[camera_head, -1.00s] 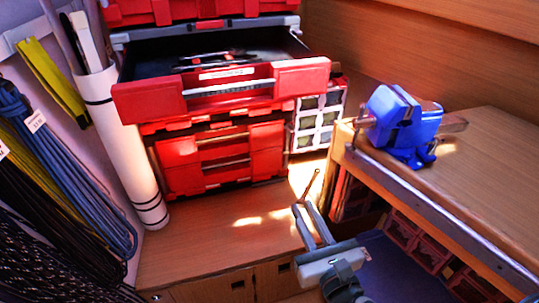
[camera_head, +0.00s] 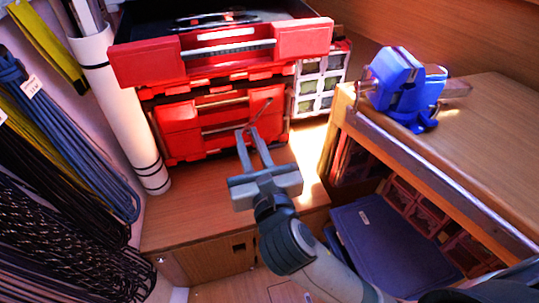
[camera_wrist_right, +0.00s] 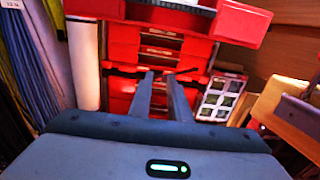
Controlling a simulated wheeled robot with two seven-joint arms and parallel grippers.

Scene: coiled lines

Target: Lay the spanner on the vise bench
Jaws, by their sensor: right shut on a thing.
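My right gripper (camera_head: 246,131) is in the middle of the head view, in front of the lower red drawers. It is shut on a thin dark bar, which seems to be the spanner (camera_head: 263,111); it slants up to the right from the fingertips. In the right wrist view the bar (camera_wrist_right: 187,70) crosses the fingertips (camera_wrist_right: 160,77), its ends partly lost against the drawers. The vise bench (camera_head: 490,135) is at the right, a wooden top with a grey front edge. My left gripper is not in view.
An open red drawer (camera_head: 222,58) holding tools juts out above the gripper. A small-parts rack (camera_head: 319,80) stands between drawers and bench. Coiled ropes (camera_head: 65,150) and a white tube (camera_head: 118,110) line the left. A blue bin lid (camera_head: 385,245) lies below the bench.

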